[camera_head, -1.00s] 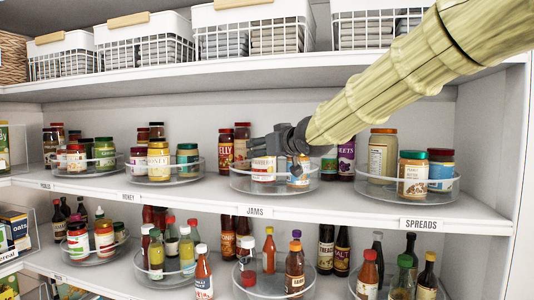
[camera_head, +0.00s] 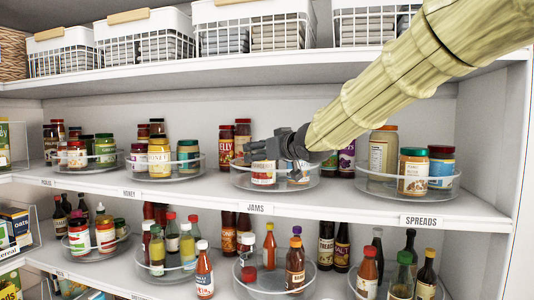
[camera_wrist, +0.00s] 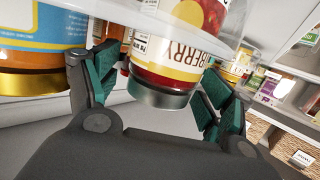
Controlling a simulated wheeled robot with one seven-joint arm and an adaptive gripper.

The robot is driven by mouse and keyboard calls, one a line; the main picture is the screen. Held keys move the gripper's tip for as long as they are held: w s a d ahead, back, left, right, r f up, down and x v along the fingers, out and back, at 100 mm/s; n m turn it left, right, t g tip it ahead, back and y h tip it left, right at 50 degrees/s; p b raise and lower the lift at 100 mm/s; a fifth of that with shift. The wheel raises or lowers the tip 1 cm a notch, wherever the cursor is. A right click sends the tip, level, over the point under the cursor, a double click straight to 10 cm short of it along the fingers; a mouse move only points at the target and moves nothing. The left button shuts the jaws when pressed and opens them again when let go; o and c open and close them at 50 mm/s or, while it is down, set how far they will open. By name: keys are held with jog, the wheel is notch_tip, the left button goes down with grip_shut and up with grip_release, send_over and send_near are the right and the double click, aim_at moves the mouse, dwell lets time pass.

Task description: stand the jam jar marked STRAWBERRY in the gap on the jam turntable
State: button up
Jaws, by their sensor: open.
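My gripper (camera_head: 258,152) is open over the jam turntable (camera_head: 250,187) on the middle shelf. A jar with a pale label and red fruit (camera_wrist: 165,78) stands between its fingers in the wrist view, where things look upside down. Only "BERRY" reads clearly on the label. In the head view this jar (camera_head: 263,175) is on the turntable with its top hidden by the fingers. I cannot tell whether the fingers touch it. A blue-labelled jar with a gold lid (camera_wrist: 45,50) is just outside one finger, and is partly hidden in the head view (camera_head: 298,175).
The jelly jar (camera_head: 226,147) and a red-lidded jar (camera_head: 243,136) stand behind the turntable, with purple-labelled jars (camera_head: 346,158) to the right. The spreads turntable (camera_head: 410,192) is further right. A shelf with white baskets (camera_head: 255,35) is above. The turntable's clear rim (camera_head: 240,167) encircles the jars.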

jog(key=shift+r, duration=0.2)
jog(key=v, duration=0.6)
jog(key=shift+s+d, duration=0.15)
jog(key=shift+s, duration=0.05)
jog(key=shift+s, duration=0.45)
jog(key=shift+d+r, duration=0.1)
